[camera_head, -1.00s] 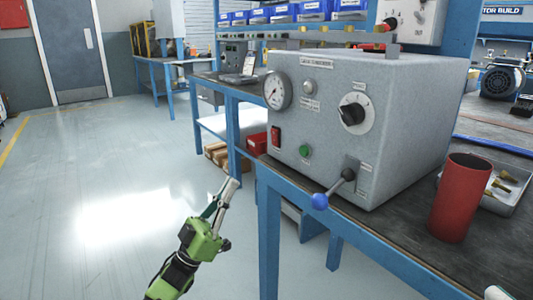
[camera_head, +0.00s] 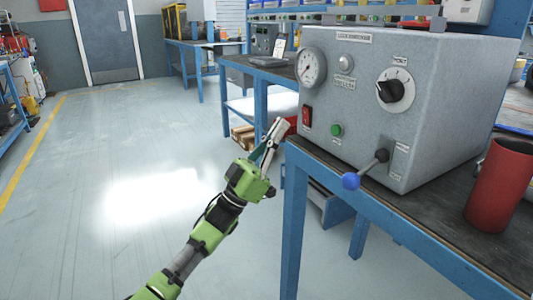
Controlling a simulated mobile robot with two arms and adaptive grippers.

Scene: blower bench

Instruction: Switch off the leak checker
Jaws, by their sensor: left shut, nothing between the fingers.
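The leak checker (camera_head: 430,110) is a grey box on the blue-framed bench. Its front has a gauge (camera_head: 311,67), a red rocker switch (camera_head: 307,117), a green button (camera_head: 337,130), a black rotary knob (camera_head: 391,91) and a lever with a blue ball (camera_head: 351,181). I cannot tell which way the rocker is set. My left gripper (camera_head: 277,127) is shut and empty, just left of the box's front near the red switch, apparently apart from it. My right gripper is out of view.
A red cylinder (camera_head: 499,187) stands on the bench (camera_head: 450,215) at the right. The bench's front edge and leg are close to my left arm. The floor (camera_head: 120,180) on the left is clear. Another blue bench (camera_head: 200,62) stands farther back.

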